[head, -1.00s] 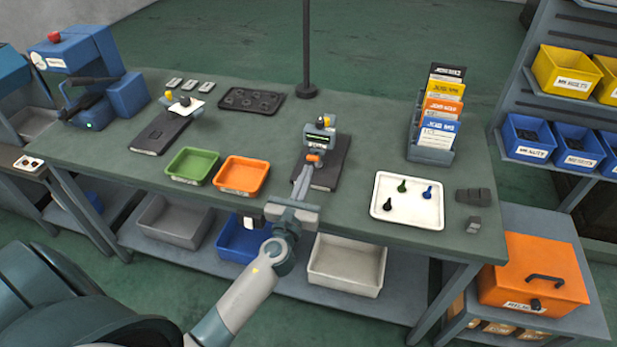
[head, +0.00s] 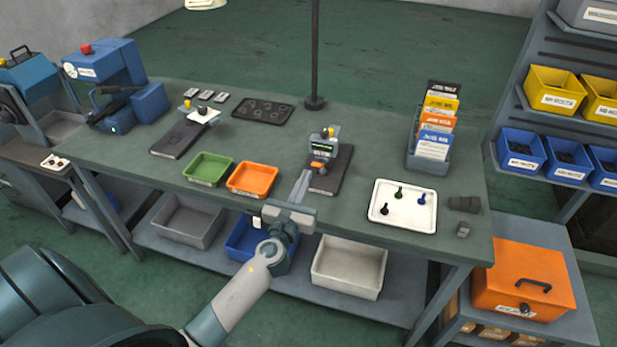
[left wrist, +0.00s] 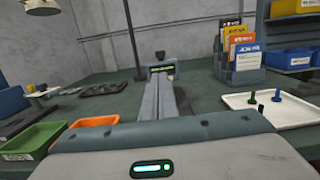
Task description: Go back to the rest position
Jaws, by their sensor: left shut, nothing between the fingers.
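My left gripper (head: 300,187) reaches in over the front edge of the green workbench (head: 350,230). Its fingers are shut with nothing between them, and they point away from me across the bench. The shut fingers also show in the left wrist view (left wrist: 161,98). Just beyond them is a small gauge (head: 322,150) with a lit display and an orange part, on a dark pad (head: 334,176). In the left wrist view the gauge (left wrist: 161,68) is partly hidden behind the fingers. My right gripper is in neither view.
A green tray (head: 208,169) and an orange tray (head: 254,179) lie left of the gripper. A white tray (head: 403,213) with several coloured pins lies right. A card rack (head: 429,158) and a lamp post (head: 315,60) stand behind. Grey, blue and white bins sit on the lower shelf.

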